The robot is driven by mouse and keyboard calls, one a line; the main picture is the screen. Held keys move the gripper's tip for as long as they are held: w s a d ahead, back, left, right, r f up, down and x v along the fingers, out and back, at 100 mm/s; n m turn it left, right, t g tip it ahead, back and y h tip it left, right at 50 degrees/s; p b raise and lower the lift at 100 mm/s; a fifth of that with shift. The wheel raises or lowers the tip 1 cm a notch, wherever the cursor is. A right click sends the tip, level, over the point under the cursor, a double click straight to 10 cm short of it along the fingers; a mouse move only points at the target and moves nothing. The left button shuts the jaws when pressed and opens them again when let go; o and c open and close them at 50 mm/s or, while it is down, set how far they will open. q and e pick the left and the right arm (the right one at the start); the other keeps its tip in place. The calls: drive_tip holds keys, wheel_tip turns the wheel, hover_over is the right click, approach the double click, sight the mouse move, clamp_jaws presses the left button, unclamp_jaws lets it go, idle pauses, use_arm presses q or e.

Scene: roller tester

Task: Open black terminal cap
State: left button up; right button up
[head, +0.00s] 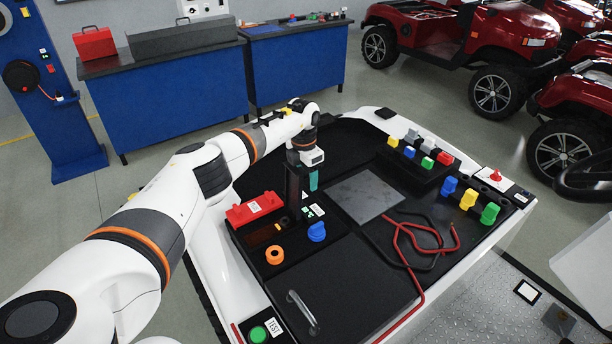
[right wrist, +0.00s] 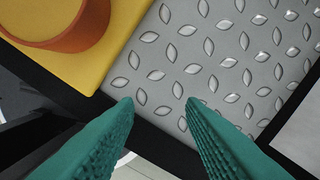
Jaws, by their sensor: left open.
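The left gripper (head: 309,183) hangs over the tester's top, with one teal finger plainly in view, and is open. A dark upright piece (head: 293,192) stands close beside its finger on the left; it looks like the black terminal cap tilted up, but I cannot be sure where cap and gripper part. I cannot tell whether they touch. A red cap (head: 254,208) lies just left of it, with a dark amber-tinted recess (head: 262,236) in front. In the right wrist view, my right gripper (right wrist: 160,103) has its two teal fingers apart with nothing between them.
A blue knob (head: 317,232) and an orange ring (head: 274,255) stand in front of the caps. Red and black cables (head: 424,238) and coloured connectors (head: 468,198) lie right. The right wrist view shows tread plate (right wrist: 205,60) and a yellow block (right wrist: 40,20) with an orange round part.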

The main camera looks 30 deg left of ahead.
use_arm(q)
drive_tip(key=r+p, duration=0.2)
drive_tip(key=r, duration=0.1)
drive_tip(key=r+p, duration=0.3)
drive_tip(key=r, duration=0.1)
drive_tip(key=r+p, duration=0.2)
drive_tip(key=r, duration=0.2)
drive_tip(key=shift+s+r+p, duration=0.1)
drive_tip(key=shift+s+p, duration=0.15)
drive_tip(key=shift+p, duration=0.05)
drive_tip(key=shift+a, duration=0.1)
